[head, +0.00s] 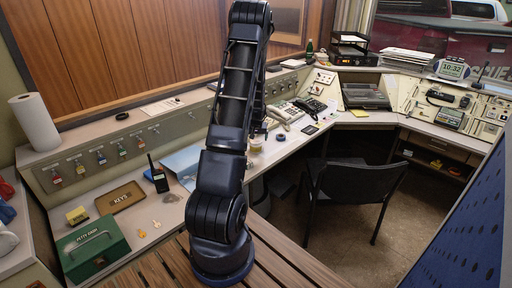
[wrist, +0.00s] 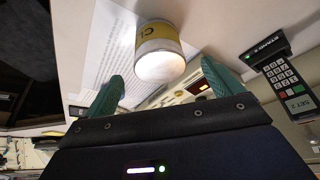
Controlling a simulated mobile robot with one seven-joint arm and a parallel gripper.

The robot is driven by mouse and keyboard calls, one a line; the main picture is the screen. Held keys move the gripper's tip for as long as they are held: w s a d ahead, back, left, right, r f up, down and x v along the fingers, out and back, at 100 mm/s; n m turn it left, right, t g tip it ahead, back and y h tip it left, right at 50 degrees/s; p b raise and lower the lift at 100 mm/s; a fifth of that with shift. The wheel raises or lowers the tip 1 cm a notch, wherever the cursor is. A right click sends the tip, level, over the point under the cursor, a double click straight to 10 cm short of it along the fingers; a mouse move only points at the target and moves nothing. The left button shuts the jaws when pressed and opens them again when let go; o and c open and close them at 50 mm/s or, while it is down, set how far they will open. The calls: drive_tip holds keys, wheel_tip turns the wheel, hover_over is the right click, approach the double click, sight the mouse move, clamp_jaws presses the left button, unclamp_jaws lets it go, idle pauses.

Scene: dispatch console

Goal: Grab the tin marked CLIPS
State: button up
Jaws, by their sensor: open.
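A round tin (wrist: 160,48) with a yellow band and white body shows in the wrist view; the letters "CL" are readable and the rest of the word is turned out of sight. Its pale round end faces the camera. My gripper (wrist: 164,85) is open, with one teal finger on each side and the tin just beyond the gap, not gripped. In the head view my arm covers much of the desk there; a small pale, yellowish object (head: 255,146) beside the arm may be this tin.
A keypad device (wrist: 282,82) stands at the right in the wrist view, near one finger. A printed sheet (wrist: 112,50) lies beside the tin. In the head view a telephone (head: 310,105) sits farther along the desk, and a black chair (head: 355,183) stands before it.

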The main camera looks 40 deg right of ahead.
drive_tip(key=shift+x, duration=3.9)
drive_tip(key=shift+d, duration=0.1)
drive_tip(key=c, duration=1.3)
drive_tip(key=shift+o, duration=0.2)
